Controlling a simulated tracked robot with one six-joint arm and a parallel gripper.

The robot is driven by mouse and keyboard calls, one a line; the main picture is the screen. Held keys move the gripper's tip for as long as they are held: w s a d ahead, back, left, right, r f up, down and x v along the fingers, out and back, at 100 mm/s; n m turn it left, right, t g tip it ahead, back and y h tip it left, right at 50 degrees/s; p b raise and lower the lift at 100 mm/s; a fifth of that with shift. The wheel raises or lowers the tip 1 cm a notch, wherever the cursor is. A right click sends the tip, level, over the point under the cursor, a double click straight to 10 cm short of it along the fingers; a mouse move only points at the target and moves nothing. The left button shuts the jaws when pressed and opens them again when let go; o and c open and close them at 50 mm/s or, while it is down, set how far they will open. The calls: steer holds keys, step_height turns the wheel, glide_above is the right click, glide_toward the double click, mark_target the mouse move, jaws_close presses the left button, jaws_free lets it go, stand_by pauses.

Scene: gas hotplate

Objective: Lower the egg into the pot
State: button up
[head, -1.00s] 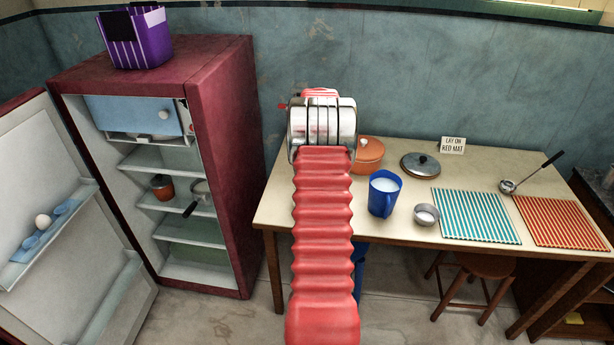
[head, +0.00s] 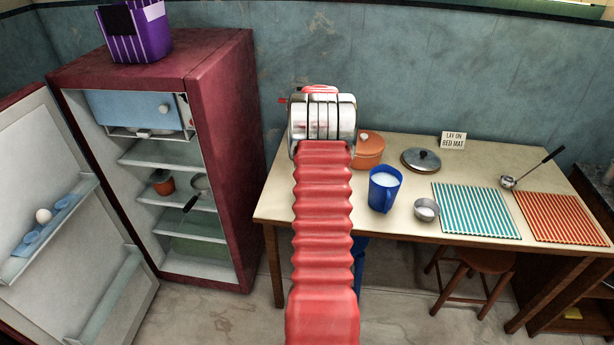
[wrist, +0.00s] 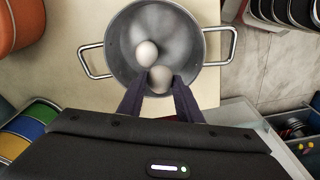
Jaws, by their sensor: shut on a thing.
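In the wrist view, a grey metal pot (wrist: 120,62) with two side handles stands open below my gripper (wrist: 160,82). My gripper is shut on an egg (wrist: 160,74), its fingers on either side of it, over the near part of the pot. A second pale egg (wrist: 147,53) shows inside the pot, just beyond the held one. How far the held egg is above the pot's bottom I cannot tell. In the head view, my arm hides the pot and the fingertips. Another egg (head: 43,215) sits on the fridge door shelf.
The table (head: 400,232) holds an orange pot (head: 368,150), a lid (head: 421,160), a blue jug (head: 383,190), a small metal bowl (head: 426,210), a ladle (head: 508,182), a teal striped mat (head: 475,211) and a red striped mat (head: 562,218). The fridge (head: 216,160) stands open at left.

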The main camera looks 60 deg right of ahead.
steer(key=shift+f, duration=1.45)
stand_by(1.6)
steer(key=o, duration=0.8)
steer(key=shift+c, duration=0.2)
steer(key=shift+r, duration=0.1)
steer(key=shift+r, duration=0.6)
steer(key=shift+s+r, duration=0.15)
steer(key=shift+r, duration=0.95)
steer(key=shift+s+r, duration=0.2)
steer(key=shift+r, duration=0.85)
steer(key=shift+s+r, duration=0.15)
steer(key=shift+r, duration=0.95)
